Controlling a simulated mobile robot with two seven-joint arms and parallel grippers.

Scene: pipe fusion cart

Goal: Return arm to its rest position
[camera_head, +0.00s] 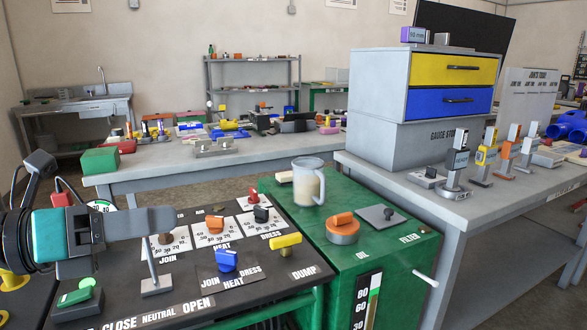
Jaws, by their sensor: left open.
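My left arm comes in from the left edge, with a dark wrist and a teal band. My left gripper (160,222) is open, its grey fingers pointing right above the black control panel (195,283). A grey upright lever (153,268) stands on the panel behind the CLOSE, NEUTRAL, OPEN lettering. My right gripper is not in view.
The panel carries a blue knob (227,261), a yellow handle (285,241), an orange knob (215,224) and a green switch (76,294). Right of it, a green cabinet (375,258) bears a clear jug (308,182). A grey bench (420,192) stands further right.

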